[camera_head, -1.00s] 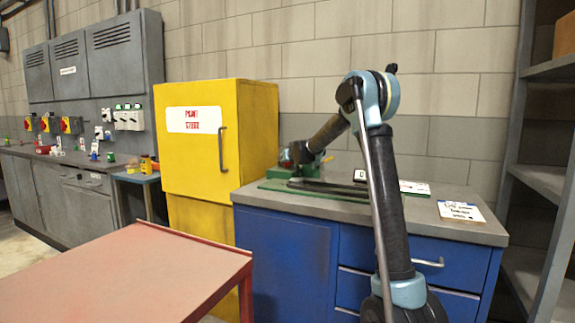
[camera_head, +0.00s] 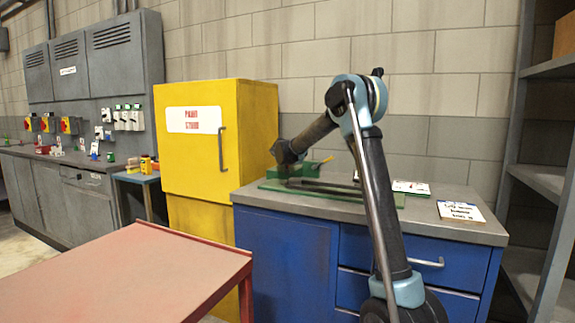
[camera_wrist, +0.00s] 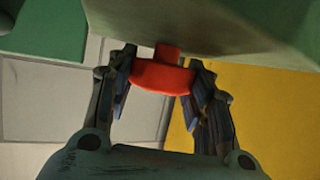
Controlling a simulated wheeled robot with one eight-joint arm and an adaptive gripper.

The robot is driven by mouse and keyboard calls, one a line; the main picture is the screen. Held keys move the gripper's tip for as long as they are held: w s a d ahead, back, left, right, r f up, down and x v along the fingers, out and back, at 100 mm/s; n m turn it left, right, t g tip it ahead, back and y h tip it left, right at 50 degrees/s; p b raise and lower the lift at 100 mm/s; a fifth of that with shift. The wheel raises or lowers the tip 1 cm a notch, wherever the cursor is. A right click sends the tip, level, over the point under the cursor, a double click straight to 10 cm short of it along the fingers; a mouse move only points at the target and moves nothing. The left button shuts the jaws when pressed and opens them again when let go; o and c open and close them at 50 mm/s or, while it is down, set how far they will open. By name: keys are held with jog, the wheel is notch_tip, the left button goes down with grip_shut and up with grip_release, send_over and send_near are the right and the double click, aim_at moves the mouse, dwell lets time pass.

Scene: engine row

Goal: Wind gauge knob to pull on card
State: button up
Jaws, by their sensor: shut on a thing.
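A red knob (camera_wrist: 162,77) on a short red stem juts from a green body (camera_wrist: 220,25) in the wrist view. My gripper (camera_wrist: 165,66) is shut on the knob, one finger on each side. In the head view the green fixture (camera_head: 308,165) stands at the back left of the blue bench. My forearm reaches to its left side and hides the knob and my fingers there. A white card (camera_head: 461,211) with dark writing lies at the bench's right; its words are too small to read.
The yellow paint cabinet (camera_head: 200,155) stands close on the left of the blue bench (camera_head: 285,260). Another white card (camera_head: 410,187) lies behind my arm. A red-edged table (camera_head: 120,280) is in front. Grey shelves (camera_head: 545,180) stand at right.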

jog(key=shift+h, duration=0.3)
jog(key=o, duration=1.1)
jog(key=v, duration=1.2)
jog(key=shift+d, duration=0.1)
